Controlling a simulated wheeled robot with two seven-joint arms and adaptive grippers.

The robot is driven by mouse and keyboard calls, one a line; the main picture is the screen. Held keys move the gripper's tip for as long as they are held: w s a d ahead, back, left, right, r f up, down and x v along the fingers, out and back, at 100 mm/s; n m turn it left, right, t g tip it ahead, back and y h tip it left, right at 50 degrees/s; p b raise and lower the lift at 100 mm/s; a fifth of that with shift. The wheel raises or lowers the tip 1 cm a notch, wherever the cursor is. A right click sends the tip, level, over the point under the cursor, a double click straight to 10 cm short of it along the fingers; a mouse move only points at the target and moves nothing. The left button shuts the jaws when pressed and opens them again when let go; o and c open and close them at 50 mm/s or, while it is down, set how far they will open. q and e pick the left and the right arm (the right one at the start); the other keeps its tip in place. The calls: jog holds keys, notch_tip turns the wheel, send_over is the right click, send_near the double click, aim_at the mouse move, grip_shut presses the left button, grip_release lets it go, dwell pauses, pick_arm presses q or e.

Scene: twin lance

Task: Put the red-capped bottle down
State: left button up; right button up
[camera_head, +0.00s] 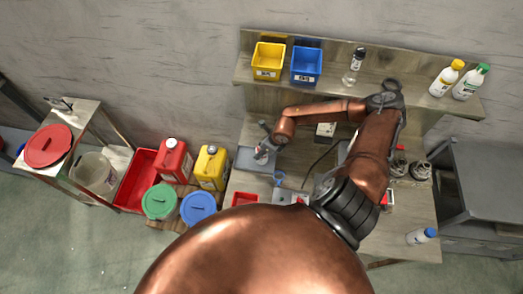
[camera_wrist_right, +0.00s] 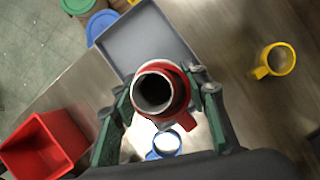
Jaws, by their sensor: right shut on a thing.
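My right gripper (camera_wrist_right: 160,105) is shut on the red-capped bottle (camera_wrist_right: 178,78), with a green-padded finger on each side. In the right wrist view I look down on its red collar with a side tab and its round dark opening; its lower body is hidden. The bottle overlaps the near end of a grey tray (camera_wrist_right: 136,40); I cannot tell whether it touches anything below. In the head view my right gripper (camera_head: 263,149) is over the grey tray (camera_head: 246,164) on the workbench, and the bottle is too small to make out. My left gripper is not in view.
A red bin (camera_wrist_right: 68,135), a blue ring-like piece (camera_wrist_right: 165,143) and a yellow one (camera_wrist_right: 278,60) stand around the gripper. The shelf behind bears a yellow bin (camera_head: 268,60), a blue bin (camera_head: 306,65) and several bottles. Most of the visible tray floor is bare.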

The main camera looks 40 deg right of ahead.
jog(key=shift+w+f, duration=0.15)
jog(key=shift+f, duration=0.3)
jog(key=shift+f, duration=0.1)
jog(key=o, duration=1.4)
jog(key=shift+o, duration=0.2)
jog(key=shift+r, duration=0.25)
jog(key=b+v, duration=0.2)
jog(key=v, duration=1)
